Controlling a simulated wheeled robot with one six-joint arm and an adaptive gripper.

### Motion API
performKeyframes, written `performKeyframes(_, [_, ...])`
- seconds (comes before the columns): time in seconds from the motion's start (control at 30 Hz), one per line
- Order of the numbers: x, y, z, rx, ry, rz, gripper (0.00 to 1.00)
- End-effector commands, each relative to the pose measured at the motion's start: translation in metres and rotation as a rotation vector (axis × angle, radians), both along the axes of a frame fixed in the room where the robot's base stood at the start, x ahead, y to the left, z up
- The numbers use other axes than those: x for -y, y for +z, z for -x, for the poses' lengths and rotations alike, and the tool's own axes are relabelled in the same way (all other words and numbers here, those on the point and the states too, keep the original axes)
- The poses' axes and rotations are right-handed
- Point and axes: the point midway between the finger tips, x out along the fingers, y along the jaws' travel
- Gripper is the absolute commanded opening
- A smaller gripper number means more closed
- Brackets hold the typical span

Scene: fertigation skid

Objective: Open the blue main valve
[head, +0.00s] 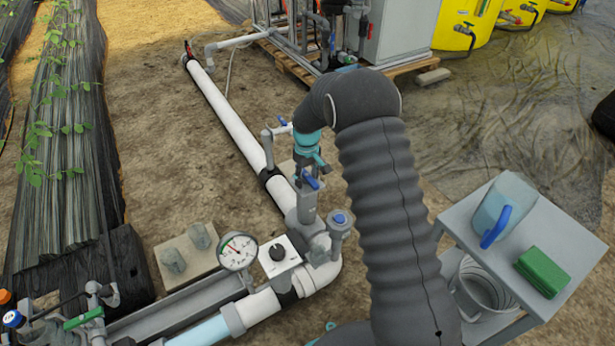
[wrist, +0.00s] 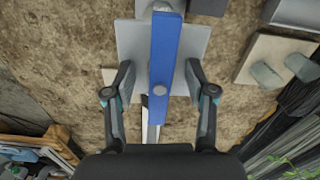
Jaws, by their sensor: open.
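The blue valve lever (wrist: 164,55) is a long flat bar running up and down the wrist view, with a round bolt on it. In the head view, one blue end (head: 311,182) shows below my gripper, above the grey valve body (head: 307,205). My gripper (wrist: 161,92) is open, with one finger on each side of the lever. Gaps show between the fingers and the lever, so neither appears to touch it. In the head view, my gripper (head: 307,165) points down, and my dark arm hides part of the area.
A grey cart (head: 545,245) with a jug (head: 503,208) stands farther right. A white pipe (head: 228,115) runs away behind.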

Motion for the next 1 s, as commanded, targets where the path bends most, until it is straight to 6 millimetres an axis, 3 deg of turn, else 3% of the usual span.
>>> performKeyframes(0.8, [0.000,0.095,-0.001,0.002,-0.001,-0.001,0.56])
performKeyframes(1.0, [0.000,0.101,0.000,0.000,-0.001,0.000,0.56])
